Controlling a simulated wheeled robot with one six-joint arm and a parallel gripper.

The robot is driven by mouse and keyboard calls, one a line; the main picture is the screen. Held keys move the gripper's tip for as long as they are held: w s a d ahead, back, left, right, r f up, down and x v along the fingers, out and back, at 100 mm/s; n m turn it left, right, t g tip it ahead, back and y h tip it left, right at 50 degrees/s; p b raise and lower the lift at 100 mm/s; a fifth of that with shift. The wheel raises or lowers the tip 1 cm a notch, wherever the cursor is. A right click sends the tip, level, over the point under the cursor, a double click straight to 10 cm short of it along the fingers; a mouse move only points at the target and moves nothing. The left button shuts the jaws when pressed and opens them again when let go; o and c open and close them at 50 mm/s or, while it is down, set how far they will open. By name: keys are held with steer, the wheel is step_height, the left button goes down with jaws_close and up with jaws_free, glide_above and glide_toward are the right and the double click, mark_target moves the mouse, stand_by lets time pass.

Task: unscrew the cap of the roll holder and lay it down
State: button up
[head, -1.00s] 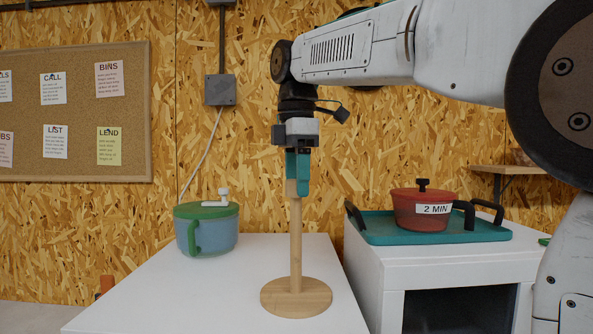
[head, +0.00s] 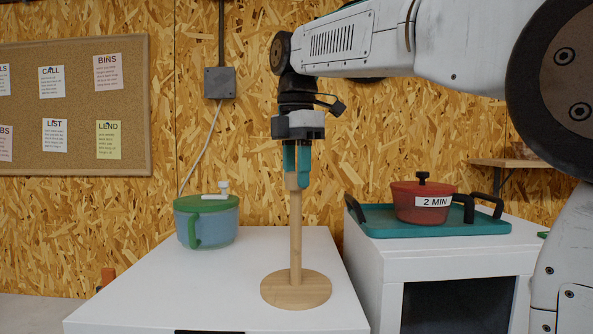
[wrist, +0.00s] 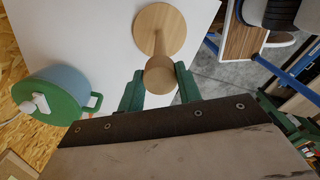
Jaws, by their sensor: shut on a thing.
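The wooden roll holder (head: 296,240) stands upright on the white top, with a round base and a thin post. Its cap (head: 292,180) is at the top of the post, between the teal fingers. My gripper (head: 297,178) points straight down and is shut on the cap. In the wrist view the round cap (wrist: 160,73) shows between the two fingers (wrist: 160,92), with the base (wrist: 160,28) beyond it. Whether the cap's thread is loose cannot be told.
A blue pot with a green lid (head: 206,222) stands left of the holder. To the right, a teal tray (head: 400,229) on a white cabinet (head: 375,260) carries a red pot (head: 421,203). The white top (head: 200,290) is clear in front and left of the holder.

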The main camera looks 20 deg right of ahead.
steer(key=shift+n, duration=1.3)
steer(key=shift+n, duration=1.5)
steer(key=shift+n, duration=1.4)
steer(key=n, duration=0.2)
steer(key=shift+n, duration=0.4)
steer(key=o, duration=1)
steer(key=shift+o, duration=0.2)
